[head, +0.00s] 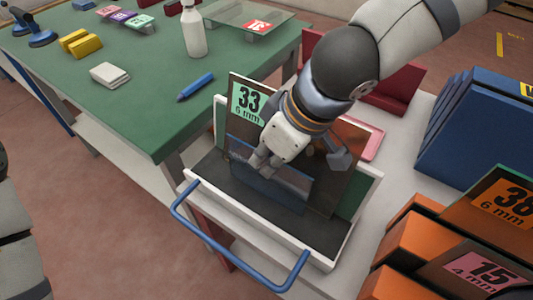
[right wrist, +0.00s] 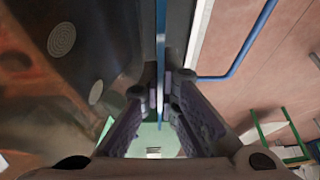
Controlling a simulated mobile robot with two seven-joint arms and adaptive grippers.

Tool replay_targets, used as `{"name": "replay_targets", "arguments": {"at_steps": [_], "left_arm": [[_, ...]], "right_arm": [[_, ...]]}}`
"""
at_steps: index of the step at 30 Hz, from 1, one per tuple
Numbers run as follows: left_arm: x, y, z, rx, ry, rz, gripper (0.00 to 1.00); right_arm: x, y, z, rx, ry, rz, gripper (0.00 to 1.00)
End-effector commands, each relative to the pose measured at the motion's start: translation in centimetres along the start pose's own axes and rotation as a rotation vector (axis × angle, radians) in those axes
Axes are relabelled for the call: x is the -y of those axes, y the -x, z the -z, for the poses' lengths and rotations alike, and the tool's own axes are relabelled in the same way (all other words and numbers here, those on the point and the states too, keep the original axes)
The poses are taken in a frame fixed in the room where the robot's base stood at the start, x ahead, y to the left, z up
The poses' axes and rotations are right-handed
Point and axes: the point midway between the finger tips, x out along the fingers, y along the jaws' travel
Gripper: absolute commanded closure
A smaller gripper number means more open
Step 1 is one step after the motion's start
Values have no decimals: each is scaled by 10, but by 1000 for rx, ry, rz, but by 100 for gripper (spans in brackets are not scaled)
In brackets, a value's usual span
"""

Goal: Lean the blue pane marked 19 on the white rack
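The blue pane (head: 270,187) stands in the white rack (head: 325,262), in front of a clear pane with a mint label reading 33 (head: 246,101). Its label is not visible, so I cannot read a 19. My right gripper (head: 263,165) is at its upper edge, fingers pointing down. In the right wrist view the pane shows edge-on as a thin blue strip (right wrist: 161,40) between the fingertips (right wrist: 160,92), which look closed on it. Whether its lower edge rests on the rack's dark base is hard to tell. My left gripper is out of view.
A blue handle (head: 240,256) sticks out at the rack's front. Orange slots (head: 405,240) with panes 38 and 15 and a blue block (head: 475,125) stand at right. A green table (head: 130,105) at left holds a bottle (head: 193,32), blue marker (head: 195,87) and red-labelled pane (head: 235,17).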

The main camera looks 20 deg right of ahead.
Motion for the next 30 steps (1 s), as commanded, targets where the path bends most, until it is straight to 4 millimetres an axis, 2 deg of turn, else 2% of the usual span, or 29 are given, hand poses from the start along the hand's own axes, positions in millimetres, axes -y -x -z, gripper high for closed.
{"name": "replay_targets", "arguments": {"at_steps": [26,30], "left_arm": [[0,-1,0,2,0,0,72],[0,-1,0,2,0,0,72]], "right_arm": [[0,-7,-3,-1,0,0,100],[-1,-7,-3,-1,0,-1,72]]}}
